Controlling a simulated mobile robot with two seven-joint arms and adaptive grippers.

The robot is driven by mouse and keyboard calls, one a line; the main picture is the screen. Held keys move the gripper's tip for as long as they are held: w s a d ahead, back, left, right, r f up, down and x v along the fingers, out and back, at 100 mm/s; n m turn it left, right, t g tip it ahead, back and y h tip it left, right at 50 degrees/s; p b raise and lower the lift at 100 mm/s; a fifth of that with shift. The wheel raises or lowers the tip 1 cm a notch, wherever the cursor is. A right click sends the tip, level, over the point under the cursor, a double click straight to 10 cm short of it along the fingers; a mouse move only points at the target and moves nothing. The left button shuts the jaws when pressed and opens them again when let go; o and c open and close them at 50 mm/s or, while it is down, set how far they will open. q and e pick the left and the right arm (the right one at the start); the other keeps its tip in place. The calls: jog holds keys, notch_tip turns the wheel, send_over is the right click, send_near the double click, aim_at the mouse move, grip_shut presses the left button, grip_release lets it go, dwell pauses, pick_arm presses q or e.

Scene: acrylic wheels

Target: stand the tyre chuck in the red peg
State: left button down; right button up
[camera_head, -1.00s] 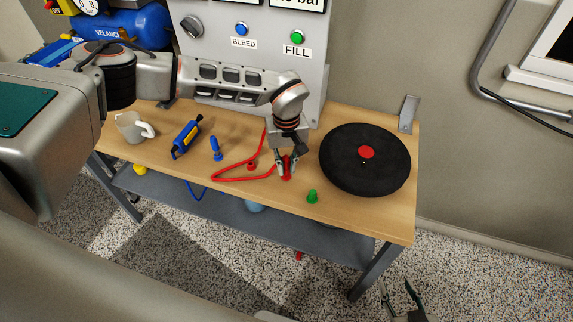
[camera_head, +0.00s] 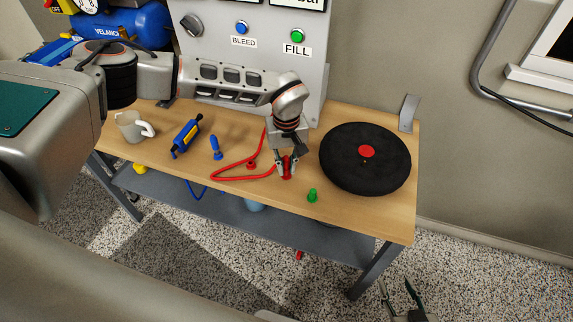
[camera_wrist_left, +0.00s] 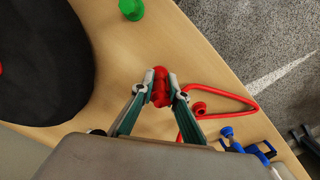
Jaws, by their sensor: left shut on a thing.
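My left gripper (camera_head: 286,166) is low over the table, shut on the red tyre chuck (camera_wrist_left: 160,88). In the head view the chuck (camera_head: 287,172) is partly hidden by the fingers. A red hose (camera_head: 228,178) loops away to the left of it. A small red piece that looks like the red peg (camera_head: 251,165) stands inside the hose loop, a little left of the gripper and apart from it; it also shows in the left wrist view (camera_wrist_left: 199,109). My right gripper (camera_head: 396,288) is open and empty, low at the bottom right, off the table.
A black wheel with a red centre (camera_head: 365,170) lies right of the left gripper. A green peg (camera_head: 312,195) stands near the front edge. A blue upright piece (camera_head: 216,150), a blue tool (camera_head: 187,138) and a white mug (camera_head: 130,128) are at left. A grey panel (camera_head: 260,65) rises behind.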

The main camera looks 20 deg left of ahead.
pick_arm(q)
jog(key=shift+f+b, duration=0.45)
jog(key=shift+f, duration=0.4)
dwell(2.0)
jog(key=c, duration=1.9)
grip_release()
notch_tip(320, 180, up, 12)
jog(key=shift+r, duration=0.1)
